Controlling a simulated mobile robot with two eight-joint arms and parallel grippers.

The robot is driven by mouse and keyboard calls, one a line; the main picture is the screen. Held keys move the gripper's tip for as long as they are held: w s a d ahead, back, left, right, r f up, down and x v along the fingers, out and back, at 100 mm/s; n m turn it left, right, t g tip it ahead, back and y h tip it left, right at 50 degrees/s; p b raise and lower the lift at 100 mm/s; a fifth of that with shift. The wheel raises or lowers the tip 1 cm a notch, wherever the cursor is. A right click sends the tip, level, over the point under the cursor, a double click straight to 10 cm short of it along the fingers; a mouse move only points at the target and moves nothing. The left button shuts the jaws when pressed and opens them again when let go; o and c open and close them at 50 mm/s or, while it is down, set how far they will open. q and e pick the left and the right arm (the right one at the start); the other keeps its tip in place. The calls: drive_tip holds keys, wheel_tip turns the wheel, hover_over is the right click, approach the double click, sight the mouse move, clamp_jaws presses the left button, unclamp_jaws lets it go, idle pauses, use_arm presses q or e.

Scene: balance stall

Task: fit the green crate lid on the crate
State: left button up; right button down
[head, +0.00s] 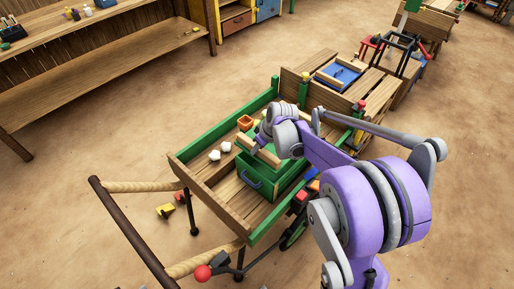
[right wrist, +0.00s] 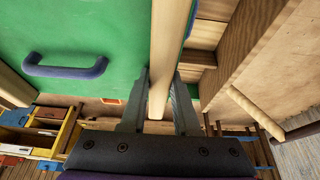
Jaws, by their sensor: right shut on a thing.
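The green crate (head: 282,184) stands in the bed of a wooden cart, with a blue handle (head: 250,180) on its near side. My right gripper (right wrist: 159,80) is shut on a pale wooden batten (right wrist: 166,35) beside a green panel (right wrist: 80,25) with a dark blue handle. I take this to be the green lid; it is at the top of the crate in the head view, partly hidden by my right arm. I cannot tell whether it is seated or held just above. My left gripper is not in view.
The cart has green rails (head: 222,125). White lumps (head: 220,151) and an orange bin (head: 245,122) are in its bed. A blue lid with wooden battens (head: 338,75) lies on wooden crates behind. Rope-wrapped handles (head: 145,186) project at the near left.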

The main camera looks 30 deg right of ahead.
drive_tip(key=shift+a+f+b, duration=0.1)
drive_tip(key=shift+f+b, duration=2.05)
drive_tip(key=shift+f, duration=1.15)
drive_tip(key=c, duration=0.6)
unclamp_jaws()
drive_tip(key=shift+o, duration=0.2)
